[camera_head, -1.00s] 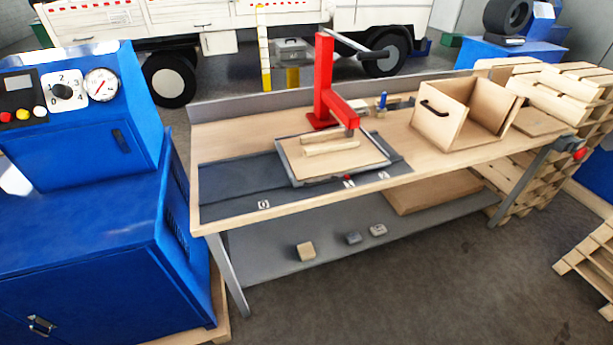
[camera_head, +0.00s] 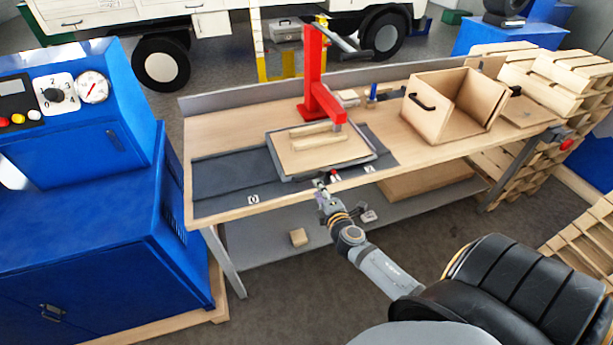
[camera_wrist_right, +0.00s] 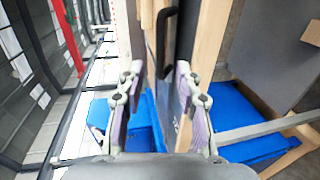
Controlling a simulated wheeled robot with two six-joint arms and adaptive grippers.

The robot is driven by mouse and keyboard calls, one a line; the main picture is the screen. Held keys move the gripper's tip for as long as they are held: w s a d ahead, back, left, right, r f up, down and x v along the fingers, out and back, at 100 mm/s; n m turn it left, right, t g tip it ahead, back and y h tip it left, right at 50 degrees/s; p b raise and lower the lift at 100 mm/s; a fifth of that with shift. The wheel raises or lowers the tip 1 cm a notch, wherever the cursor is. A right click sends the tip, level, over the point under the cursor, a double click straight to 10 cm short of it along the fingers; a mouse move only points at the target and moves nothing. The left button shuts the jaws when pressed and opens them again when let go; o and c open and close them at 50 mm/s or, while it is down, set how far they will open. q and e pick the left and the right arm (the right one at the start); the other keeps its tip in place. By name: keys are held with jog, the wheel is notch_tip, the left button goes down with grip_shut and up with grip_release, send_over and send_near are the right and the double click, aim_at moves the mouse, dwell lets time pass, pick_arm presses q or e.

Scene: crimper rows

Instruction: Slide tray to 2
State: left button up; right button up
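The tray (camera_head: 277,165), grey-rimmed with a wooden floor, sits on the dark track (camera_head: 225,180) on the workbench. It carries light wooden strips (camera_head: 318,133). A small red part (camera_head: 335,176) shows at its front edge. Label 0 (camera_head: 253,199) is to the left and label 2 (camera_head: 369,170) to the right; the gripper covers the spot between. My right gripper (camera_head: 320,187) is at the bench's front edge, just below the tray front. In the right wrist view its fingers (camera_wrist_right: 160,95) are apart, with a dark bar beyond; contact cannot be told. My left gripper is out of view.
A red press post (camera_head: 313,75) stands behind the tray, its arm reaching over it. An open wooden box (camera_head: 430,120) with a black handle stands to the right. A blue cabinet (camera_head: 80,230) is at left. Small blocks lie on the lower shelf (camera_head: 260,260).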

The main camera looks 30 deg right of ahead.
aim_at(310, 177)
jog(key=x, duration=0.8)
jog(key=shift+w+d+f, duration=0.1)
jog(key=shift+w, duration=0.15)
grip_shut()
